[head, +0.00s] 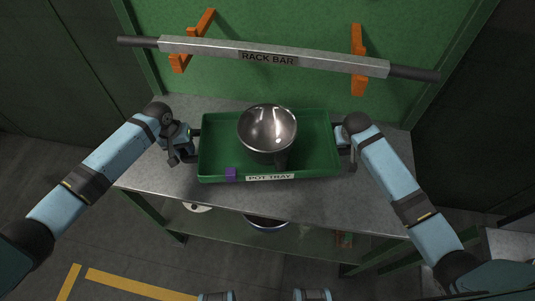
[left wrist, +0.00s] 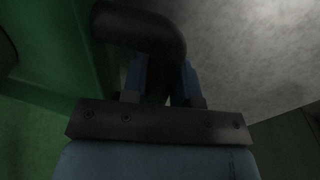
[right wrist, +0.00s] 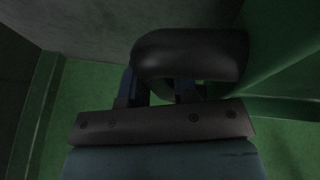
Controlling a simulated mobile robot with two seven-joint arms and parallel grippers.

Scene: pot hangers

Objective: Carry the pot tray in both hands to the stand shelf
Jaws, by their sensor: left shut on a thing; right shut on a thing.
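The green pot tray (head: 222,135) with a "POT TRAY" label is over the grey stand top (head: 330,201); I cannot tell whether it touches it. A shiny metal pot (head: 268,130) and a small purple block (head: 231,174) are in the tray. My left gripper (head: 191,143) is shut on the tray's left handle, a dark bar that shows in the left wrist view (left wrist: 140,28). My right gripper (head: 347,148) is shut on the right handle, which shows in the right wrist view (right wrist: 190,52). A lower green shelf (head: 310,237) shows under the top.
A grey rack bar (head: 270,56) rests across two orange brackets (head: 358,60) on the green back wall, above the tray.

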